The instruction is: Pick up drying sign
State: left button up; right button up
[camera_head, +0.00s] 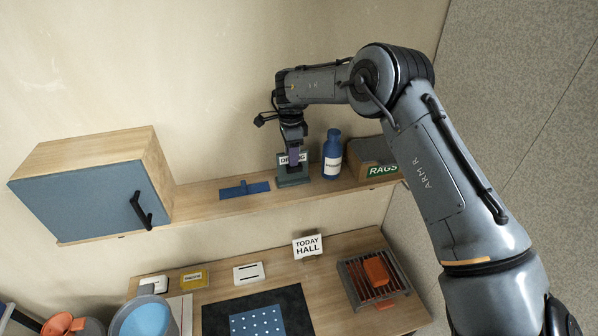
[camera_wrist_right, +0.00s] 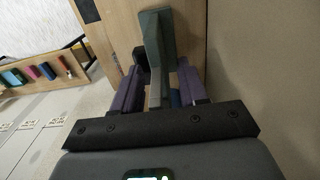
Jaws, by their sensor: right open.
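The drying sign (camera_head: 299,180) stands on the wooden wall shelf, with a dark green base and a white plate whose lettering is partly hidden by my gripper. My right gripper (camera_head: 293,160) reaches down in front of the sign from above. In the right wrist view the purple fingers of my right gripper (camera_wrist_right: 160,85) are apart, with the grey-green sign (camera_wrist_right: 157,40) between and beyond them. I cannot tell whether the fingers touch it. My left gripper is not in view.
A blue bottle (camera_head: 332,158) stands close to the right of the sign, then a rags box (camera_head: 368,155). A blue tool (camera_head: 245,189) lies on the shelf (camera_head: 205,205) to the left, beside a blue-doored cabinet (camera_head: 75,200). Below is a workbench with a "TODAY HALL" sign (camera_head: 308,246).

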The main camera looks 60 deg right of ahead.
jog(key=shift+f, duration=0.15)
jog(key=shift+c, duration=0.6)
grip_shut()
jog(key=shift+w+r, duration=0.1)
jog(key=shift+r, duration=0.4)
notch_tip(320, 180, up, 7)
jog(key=shift+f+p, duration=0.1)
jog(key=shift+p, duration=0.75)
jog(key=shift+r, duration=1.05)
